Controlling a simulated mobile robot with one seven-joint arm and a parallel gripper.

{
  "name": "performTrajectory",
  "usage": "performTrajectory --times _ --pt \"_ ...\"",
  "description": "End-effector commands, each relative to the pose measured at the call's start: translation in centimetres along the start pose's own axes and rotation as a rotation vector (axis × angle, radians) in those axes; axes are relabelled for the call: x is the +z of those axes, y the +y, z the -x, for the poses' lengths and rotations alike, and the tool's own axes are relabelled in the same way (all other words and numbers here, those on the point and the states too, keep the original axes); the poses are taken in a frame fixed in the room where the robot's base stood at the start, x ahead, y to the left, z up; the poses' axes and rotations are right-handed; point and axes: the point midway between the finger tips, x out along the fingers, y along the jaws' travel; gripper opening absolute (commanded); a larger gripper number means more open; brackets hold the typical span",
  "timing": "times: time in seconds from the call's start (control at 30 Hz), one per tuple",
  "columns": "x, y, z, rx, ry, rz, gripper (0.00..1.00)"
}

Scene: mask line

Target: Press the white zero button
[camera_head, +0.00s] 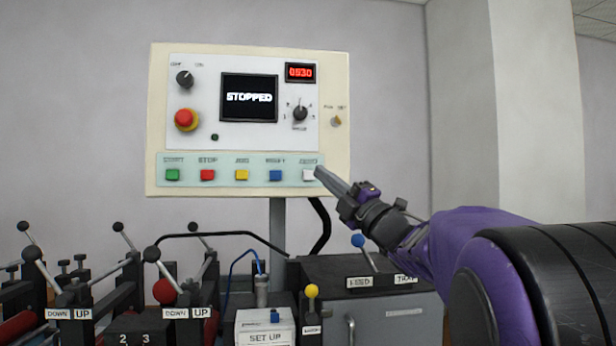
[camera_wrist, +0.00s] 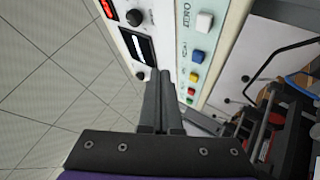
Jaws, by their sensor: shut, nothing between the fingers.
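The white zero button (camera_head: 308,174) is at the right end of the button row on the cream control panel (camera_head: 338,70). In the wrist view the white button (camera_wrist: 204,22) is near the top, beside the word ZERO. My gripper (camera_head: 319,170) is shut and empty, its fingertips close to the button's right side in the head view. In the wrist view the shut fingers (camera_wrist: 162,75) are below the button in the picture. I cannot tell whether they touch the panel. The screen (camera_head: 249,97) reads STOPPED and the red display (camera_head: 300,72) shows digits.
Blue (camera_head: 276,175), yellow (camera_head: 242,175), red (camera_head: 207,175) and green (camera_head: 172,175) buttons share the row. A red emergency knob (camera_head: 186,119) sits above. Below are levers, a grey drawer box (camera_head: 395,318) with a blue-knobbed lever (camera_head: 358,241), and a yellow-knobbed lever (camera_head: 312,291).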

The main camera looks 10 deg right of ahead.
Motion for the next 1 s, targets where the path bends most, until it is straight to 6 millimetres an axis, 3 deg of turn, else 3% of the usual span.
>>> performTrajectory --times 0.23,0.53,1.0 --pt "0.9 -0.8 -1.2 -0.002 0.000 0.000 0.00" --pt "3.1 -2.6 -4.5 -0.003 -0.001 -0.002 0.00" --pt "4.5 -4.5 -6.1 0.000 -0.001 0.001 0.00"
